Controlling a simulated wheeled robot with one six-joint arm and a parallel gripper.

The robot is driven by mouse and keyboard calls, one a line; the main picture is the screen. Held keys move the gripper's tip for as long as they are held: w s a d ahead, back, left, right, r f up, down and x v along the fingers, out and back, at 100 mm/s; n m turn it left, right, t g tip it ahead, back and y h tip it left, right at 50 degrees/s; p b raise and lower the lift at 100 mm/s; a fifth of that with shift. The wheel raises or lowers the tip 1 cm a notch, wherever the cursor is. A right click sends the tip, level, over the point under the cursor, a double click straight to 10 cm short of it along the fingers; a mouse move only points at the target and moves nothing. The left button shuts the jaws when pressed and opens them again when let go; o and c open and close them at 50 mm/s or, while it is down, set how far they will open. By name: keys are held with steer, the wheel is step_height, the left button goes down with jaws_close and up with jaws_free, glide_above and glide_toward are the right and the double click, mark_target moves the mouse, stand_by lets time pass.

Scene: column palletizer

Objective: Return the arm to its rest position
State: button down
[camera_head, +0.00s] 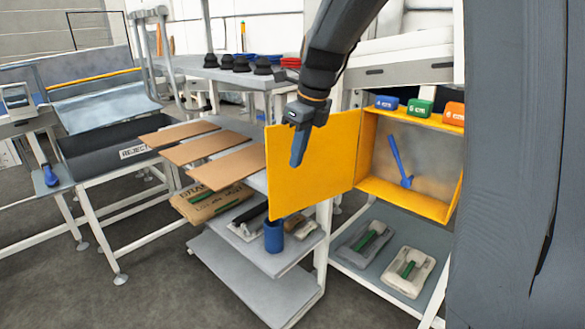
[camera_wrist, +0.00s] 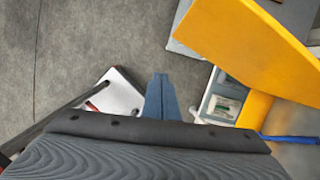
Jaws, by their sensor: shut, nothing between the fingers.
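My gripper (camera_head: 298,158) hangs from my dark arm in front of the open yellow cabinet door (camera_head: 325,165), its blue fingers pointing down. The fingers are shut with nothing between them. In the wrist view the closed fingertips (camera_wrist: 160,82) show above the grey floor, and the yellow door (camera_wrist: 250,45) lies to their right. I cannot tell from the head view how far the fingers are from the door panel. My upper arm rises to the top of the head view and is cut off there.
The yellow cabinet (camera_head: 440,208) stands open with a blue tool (camera_head: 398,160) inside. Coloured blocks (camera_head: 420,108) sit on top. Brown cardboard sheets (camera_head: 205,145) and a blue cup (camera_head: 274,236) are on shelves at left. A black reject bin (camera_head: 105,150) stands further left.

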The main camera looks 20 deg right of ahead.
steer(key=s+f+n+h, duration=0.1)
steer(key=s+f+n, duration=0.6)
steer(key=s+n, duration=0.3)
steer(key=s+f+n+b, duration=0.1)
steer(key=s+f+n, duration=0.7)
steer(key=n, duration=1)
steer(key=shift+s+a+f+g+h, duration=0.2)
steer(key=shift+s+g+h, duration=0.2)
steer(key=shift+s, duration=0.8)
